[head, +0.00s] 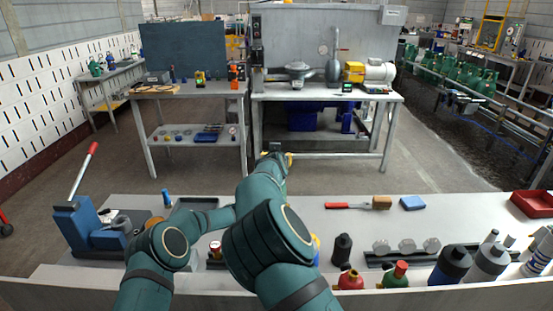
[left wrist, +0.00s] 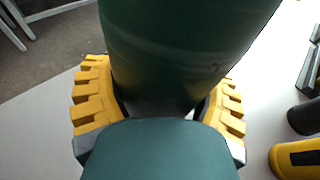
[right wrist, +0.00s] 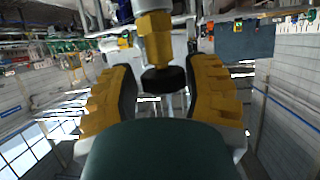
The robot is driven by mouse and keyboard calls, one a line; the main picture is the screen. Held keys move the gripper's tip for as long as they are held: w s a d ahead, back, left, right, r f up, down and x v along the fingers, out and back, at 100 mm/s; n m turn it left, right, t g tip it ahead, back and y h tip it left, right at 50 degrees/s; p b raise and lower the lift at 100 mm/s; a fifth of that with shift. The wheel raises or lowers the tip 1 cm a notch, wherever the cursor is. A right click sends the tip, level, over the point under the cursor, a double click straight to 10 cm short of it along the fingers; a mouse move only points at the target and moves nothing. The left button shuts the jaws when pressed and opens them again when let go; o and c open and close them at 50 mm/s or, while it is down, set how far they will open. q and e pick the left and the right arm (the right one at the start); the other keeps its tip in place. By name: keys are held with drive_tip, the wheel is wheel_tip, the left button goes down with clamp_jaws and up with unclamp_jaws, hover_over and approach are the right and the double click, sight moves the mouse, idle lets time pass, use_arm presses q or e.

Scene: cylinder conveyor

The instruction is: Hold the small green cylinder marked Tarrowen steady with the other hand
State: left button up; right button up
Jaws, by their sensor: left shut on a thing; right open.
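A dark green cylinder (left wrist: 185,45) fills the top of the left wrist view. My left gripper (left wrist: 158,110) is shut on it, with a yellow-padded finger on each side. No Tarrowen marking is readable on it. My right gripper (right wrist: 158,85) is open in the right wrist view. A brass fitting (right wrist: 155,35) with a black knob (right wrist: 163,78) shows between its fingers, and I cannot tell whether they touch it. In the head view my arms cross over the bench and hide most of the grippers and cylinder.
The bench (head: 350,215) holds a blue lever press (head: 85,225) at left, a red-handled brush (head: 375,203), a blue sponge (head: 412,203), a black bottle (head: 342,249) and several small cylinders at front right. A red tray (head: 533,203) sits far right. Bare bench shows right of my arms.

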drive_tip(key=shift+r+m, duration=0.1)
drive_tip(key=shift+m, duration=0.2)
drive_tip(key=shift+h, duration=0.4)
drive_tip(key=shift+m+h, duration=0.3)
drive_tip(key=shift+h, duration=0.1)
drive_tip(key=shift+a+m+g+h, duration=0.15)
drive_tip(key=shift+m+g+h, duration=0.25)
drive_tip(key=shift+m+h, duration=0.55)
drive_tip(key=shift+m+g+h, duration=0.9)
drive_tip(key=shift+m+h, duration=0.65)
drive_tip(key=shift+f, duration=1.3)
